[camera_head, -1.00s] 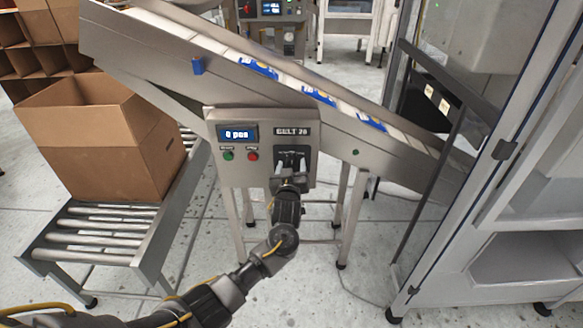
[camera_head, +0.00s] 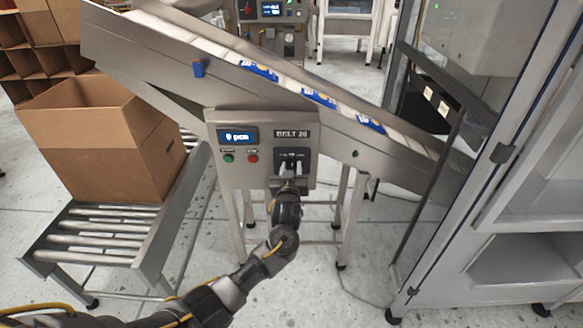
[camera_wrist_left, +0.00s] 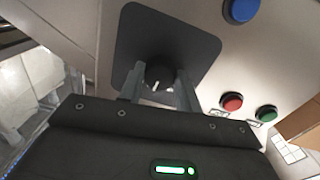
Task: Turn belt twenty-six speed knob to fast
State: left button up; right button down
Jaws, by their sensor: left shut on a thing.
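The belt control box (camera_head: 223,165) hangs under the inclined conveyor and bears a "BELT 26"-like label (camera_head: 292,134), its last digit hard to read. A small blue display (camera_head: 237,137) sits at its upper left. The speed knob (camera_wrist_left: 160,74) is black and round with a white pointer mark, on a dark square plate (camera_wrist_left: 148,38). My left gripper (camera_wrist_left: 160,88) is shut on the knob, one finger on each side. In the head view my left gripper (camera_head: 290,172) hides most of the knob. My right gripper is not in view.
A green button (camera_head: 229,158) and a red button (camera_head: 252,158) sit left of the knob. The conveyor (camera_head: 205,72) carries blue-and-white packs. A cardboard box (camera_head: 95,150) stands on rollers at left; a glazed cabinet frame (camera_head: 455,200) stands at right.

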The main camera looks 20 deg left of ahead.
pick_arm(q)
jog(key=shift+r+m+p, duration=0.2)
jog(key=shift+m+p, duration=0.15)
jog(key=shift+m, duration=0.05)
jog(key=shift+m+p, duration=1.15)
jog(key=shift+m, duration=0.05)
jog(key=m+p, duration=0.2)
jog(key=shift+m, duration=0.4)
jog(key=shift+f+m+p, duration=0.1)
jog(key=shift+m+p, duration=0.55)
jog(key=shift+m, duration=0.25)
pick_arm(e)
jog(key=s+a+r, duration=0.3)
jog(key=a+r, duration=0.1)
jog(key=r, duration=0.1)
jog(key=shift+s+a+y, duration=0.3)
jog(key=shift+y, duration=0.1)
